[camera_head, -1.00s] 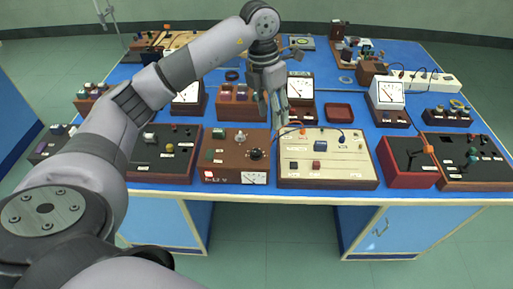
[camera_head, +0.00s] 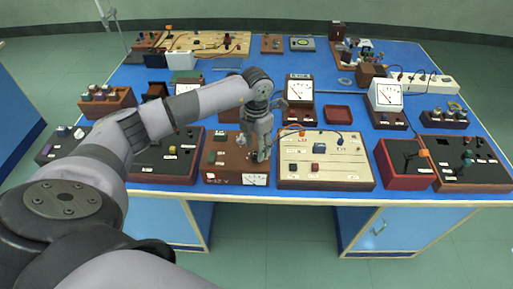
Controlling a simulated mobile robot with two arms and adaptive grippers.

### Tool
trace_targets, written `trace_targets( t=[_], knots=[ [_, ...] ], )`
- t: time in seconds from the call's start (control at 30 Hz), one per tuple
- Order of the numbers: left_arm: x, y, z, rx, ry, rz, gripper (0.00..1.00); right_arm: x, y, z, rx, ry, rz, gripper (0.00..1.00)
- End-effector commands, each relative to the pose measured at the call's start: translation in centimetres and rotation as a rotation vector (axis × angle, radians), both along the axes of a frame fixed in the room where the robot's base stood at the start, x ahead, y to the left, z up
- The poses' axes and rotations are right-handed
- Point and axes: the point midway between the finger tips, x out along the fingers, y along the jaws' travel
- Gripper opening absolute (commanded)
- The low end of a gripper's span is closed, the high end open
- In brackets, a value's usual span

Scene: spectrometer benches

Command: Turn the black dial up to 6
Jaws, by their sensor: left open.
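The brown power box (camera_head: 222,163) stands at the front of the blue bench, left of the middle, with a "0-12 V" label and a small white meter (camera_head: 255,180) on its front. The black dial sits on the right part of its top panel. My left gripper (camera_head: 260,155) points down right at the dial, its fingers open around or just above it. The fingers hide most of the dial, so its pointer and scale cannot be read, and I cannot tell whether they touch it. My right gripper is not in view.
A cream panel box (camera_head: 325,172) with a blue and an orange lead stands close on the right. A dark box (camera_head: 165,165) stands close on the left. The bench is crowded.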

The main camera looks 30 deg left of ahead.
Motion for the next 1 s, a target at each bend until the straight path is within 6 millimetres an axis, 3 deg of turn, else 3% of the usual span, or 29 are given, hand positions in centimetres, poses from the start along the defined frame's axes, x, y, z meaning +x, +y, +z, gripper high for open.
trace_targets(
  t=[0.2, 0.53, 1.0],
  knots=[
    [0.0, 0.0, -2.2, -0.001, 0.000, 0.001, 0.46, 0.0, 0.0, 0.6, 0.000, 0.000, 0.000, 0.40],
    [0.0, 0.0, -2.6, -0.001, 0.000, 0.000, 0.46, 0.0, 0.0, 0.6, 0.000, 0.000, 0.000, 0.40],
    [0.0, 0.0, -2.6, -0.001, -0.001, 0.000, 0.15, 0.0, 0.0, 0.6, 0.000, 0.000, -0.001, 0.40]
  ],
)
